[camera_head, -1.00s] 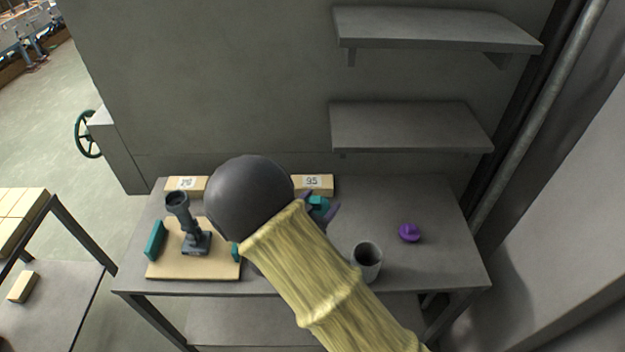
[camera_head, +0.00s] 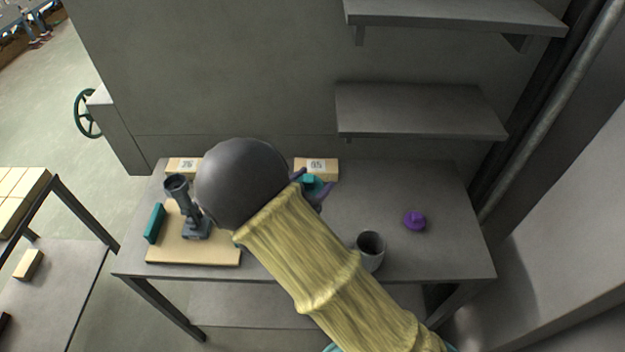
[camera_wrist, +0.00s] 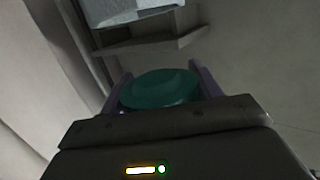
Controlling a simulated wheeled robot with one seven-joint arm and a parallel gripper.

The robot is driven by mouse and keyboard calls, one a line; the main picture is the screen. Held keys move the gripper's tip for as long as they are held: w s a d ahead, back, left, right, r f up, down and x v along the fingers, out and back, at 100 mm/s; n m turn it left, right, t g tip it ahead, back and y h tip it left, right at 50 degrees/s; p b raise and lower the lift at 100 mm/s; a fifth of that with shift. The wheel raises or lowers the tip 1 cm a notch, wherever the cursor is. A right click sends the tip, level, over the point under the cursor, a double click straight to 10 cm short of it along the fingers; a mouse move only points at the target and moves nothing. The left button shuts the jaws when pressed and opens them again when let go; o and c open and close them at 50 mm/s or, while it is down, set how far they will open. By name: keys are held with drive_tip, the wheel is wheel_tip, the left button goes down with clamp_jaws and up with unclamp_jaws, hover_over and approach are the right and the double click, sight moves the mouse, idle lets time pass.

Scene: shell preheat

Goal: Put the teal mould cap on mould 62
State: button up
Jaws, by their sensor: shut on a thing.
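The teal mould cap (camera_wrist: 160,88) is held between the two purple fingers of my gripper (camera_wrist: 163,82) in the wrist view. In the head view the cap (camera_head: 313,184) shows beside my forearm, above the back part of the table. My gripper is shut on it; its fingers show on both sides. An open grey cup-like cylinder (camera_head: 370,251) stands upright on the table in front and to the right. I cannot read a 62 anywhere; my arm hides part of the table.
A purple knobbed cap (camera_head: 414,221) lies on the table (camera_head: 440,255) at right. A wooden board (camera_head: 180,252) with a tilted grey fixture (camera_head: 186,205) and teal block (camera_head: 154,223) is at left. Labelled blocks (camera_head: 183,165) (camera_head: 317,167) stand at the back edge. Shelves (camera_head: 420,110) hang above.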

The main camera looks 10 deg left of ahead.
drive_tip(key=shift+f+b, duration=1.25)
drive_tip(key=shift+f, duration=0.9)
drive_tip(key=shift+f+b, duration=0.55)
drive_tip(key=shift+f, duration=0.05)
drive_tip(key=o, duration=0.7)
drive_tip(key=shift+s, duration=0.1)
drive_tip(key=p+v, duration=0.1)
drive_tip(key=v, duration=1)
drive_tip(key=shift+p, duration=0.4)
idle(0.9)
